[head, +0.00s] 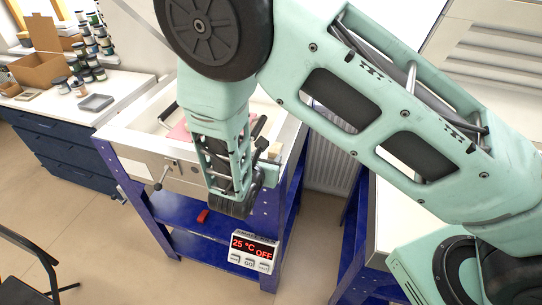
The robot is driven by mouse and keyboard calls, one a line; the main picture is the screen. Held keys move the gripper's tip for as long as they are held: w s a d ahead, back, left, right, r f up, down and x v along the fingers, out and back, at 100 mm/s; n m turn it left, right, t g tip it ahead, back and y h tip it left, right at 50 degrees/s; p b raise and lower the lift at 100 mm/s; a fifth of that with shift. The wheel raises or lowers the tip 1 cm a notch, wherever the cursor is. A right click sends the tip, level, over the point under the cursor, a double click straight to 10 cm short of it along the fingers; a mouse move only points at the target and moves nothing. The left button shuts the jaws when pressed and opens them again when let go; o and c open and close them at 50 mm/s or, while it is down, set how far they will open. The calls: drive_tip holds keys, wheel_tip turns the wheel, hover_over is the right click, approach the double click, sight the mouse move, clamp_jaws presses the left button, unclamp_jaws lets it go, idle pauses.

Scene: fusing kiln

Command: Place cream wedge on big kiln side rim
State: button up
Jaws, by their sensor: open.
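The big kiln (139,157) is a pale, open-topped box on a blue frame, seen in the head view left of centre. Its right side rim (293,130) shows just past my wrist. A small cream block, which looks like the cream wedge (275,149), is at that right rim, close beside my gripper. My gripper (264,152) is open over the kiln's front right corner. My wrist hides part of the kiln's front and inside. I cannot tell whether the wedge touches the rim or my fingers.
A control box (254,250) reading 25 °C OFF hangs on the kiln frame's front. A blue lower shelf (190,243) holds a small red item (203,216). A white counter (45,108) with jars stands at left, and a black chair (32,262) at lower left. Bare floor lies between.

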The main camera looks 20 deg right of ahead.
drive_tip(key=s+d+r+m+g+y, duration=0.1)
drive_tip(key=s+r+m+g, duration=0.4)
drive_tip(key=s, duration=0.3)
drive_tip(key=s+d+r+m+g, duration=0.2)
drive_tip(key=s+r+m+g, duration=0.2)
drive_tip(key=s+m, duration=0.35)
drive_tip(key=s+a+r+m+g+y, duration=0.1)
drive_tip(key=s+a+r+m+y, duration=0.1)
drive_tip(key=s, duration=0.4)
drive_tip(key=s+a+r+m+y, duration=0.3)
drive_tip(key=s+r+m+y, duration=0.2)
drive_tip(key=s+m, duration=0.1)
drive_tip(key=shift+g+b, duration=0.3)
drive_tip(key=shift+g, duration=0.1)
drive_tip(key=shift+m, duration=0.25)
wheel_tip(320, 180, down, 4)
drive_tip(key=b, duration=0.4)
drive_tip(key=shift+d+r, duration=0.1)
drive_tip(key=shift+r, duration=0.05)
